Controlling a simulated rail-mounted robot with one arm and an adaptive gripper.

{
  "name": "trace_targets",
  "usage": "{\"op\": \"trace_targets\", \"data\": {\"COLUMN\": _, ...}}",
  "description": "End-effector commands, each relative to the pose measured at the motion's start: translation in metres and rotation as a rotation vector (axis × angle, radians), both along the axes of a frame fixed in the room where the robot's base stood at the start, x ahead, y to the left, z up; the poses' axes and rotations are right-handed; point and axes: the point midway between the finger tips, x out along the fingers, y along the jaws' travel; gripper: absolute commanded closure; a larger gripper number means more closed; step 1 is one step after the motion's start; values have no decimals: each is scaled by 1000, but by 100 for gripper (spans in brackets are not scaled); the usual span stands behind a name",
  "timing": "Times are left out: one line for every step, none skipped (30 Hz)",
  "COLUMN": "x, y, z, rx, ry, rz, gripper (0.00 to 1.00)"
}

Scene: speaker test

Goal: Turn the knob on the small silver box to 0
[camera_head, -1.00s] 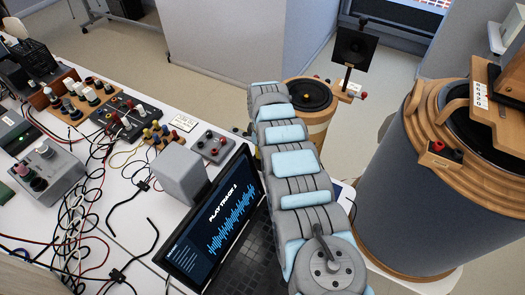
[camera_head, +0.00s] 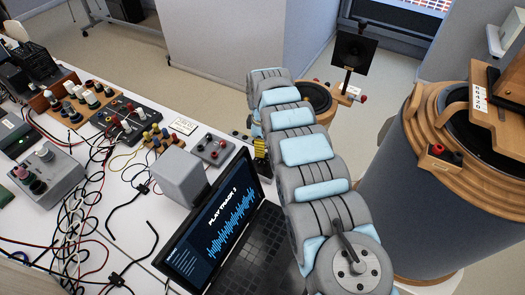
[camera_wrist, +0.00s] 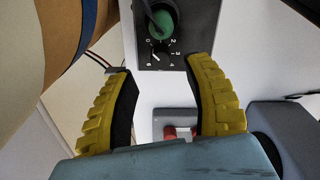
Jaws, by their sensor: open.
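In the wrist view a narrow box (camera_wrist: 205,32) with a dark front and pale edge lies ahead of my gripper. On its face is a round black knob (camera_wrist: 160,54) with a white line that seems to slant toward the lower right. Small numbers ring it, with 0 at the upper left. A green round part (camera_wrist: 157,20) with a dark stem sits just above. My gripper (camera_wrist: 162,68) is open, its yellow fingers on either side, with nothing between them. Contact cannot be told. In the head view its yellow finger (camera_head: 261,150) shows beside my arm; the box is not clearly seen.
A grey box with red posts (camera_head: 213,149) is close to my gripper. The open laptop (camera_head: 230,218) stands beside my arm. A small wooden speaker (camera_head: 317,97) is behind it and a large one (camera_head: 435,215) stands right. Loose cables (camera_head: 72,225) cover the left table.

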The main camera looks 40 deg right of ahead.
Motion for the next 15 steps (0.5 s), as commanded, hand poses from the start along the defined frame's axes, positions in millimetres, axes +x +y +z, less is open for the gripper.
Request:
{"op": "trace_targets", "data": {"x": 0, "y": -1, "z": 6, "rx": -3, "ry": 1, "rz": 0, "gripper": 49}}
{"op": "trace_targets", "data": {"x": -1, "y": -1, "z": 10, "rx": -3, "ry": 1, "rz": 0, "gripper": 49}}
{"op": "trace_targets", "data": {"x": -1, "y": -2, "z": 15, "rx": -3, "ry": 1, "rz": -1, "gripper": 49}}
{"op": "trace_targets", "data": {"x": -1, "y": -1, "z": 19, "rx": -4, "ry": 0, "rz": -1, "gripper": 49}}
{"op": "trace_targets", "data": {"x": 0, "y": -2, "z": 23, "rx": -3, "ry": -1, "rz": -1, "gripper": 49}}
{"op": "trace_targets", "data": {"x": -1, "y": -2, "z": 28, "rx": -3, "ry": 1, "rz": -1, "gripper": 49}}
{"op": "trace_targets", "data": {"x": -1, "y": -2, "z": 32, "rx": -3, "ry": 1, "rz": -1, "gripper": 49}}
{"op": "trace_targets", "data": {"x": -1, "y": -1, "z": 35, "rx": -3, "ry": 2, "rz": -1, "gripper": 49}}
{"op": "trace_targets", "data": {"x": -1, "y": -1, "z": 39, "rx": -2, "ry": 2, "rz": -1, "gripper": 49}}
{"op": "trace_targets", "data": {"x": -1, "y": -1, "z": 42, "rx": -1, "ry": 3, "rz": -1, "gripper": 49}}
{"op": "trace_targets", "data": {"x": -1, "y": 0, "z": 46, "rx": -1, "ry": 2, "rz": 0, "gripper": 49}}
{"op": "trace_targets", "data": {"x": -1, "y": -1, "z": 52, "rx": -1, "ry": 2, "rz": 0, "gripper": 49}}
{"op": "trace_targets", "data": {"x": -1, "y": -1, "z": 55, "rx": -2, "ry": 1, "rz": 0, "gripper": 49}}
{"op": "trace_targets", "data": {"x": -1, "y": -1, "z": 58, "rx": -2, "ry": 1, "rz": 0, "gripper": 49}}
{"op": "trace_targets", "data": {"x": 0, "y": -1, "z": 62, "rx": -3, "ry": 1, "rz": 0, "gripper": 49}}
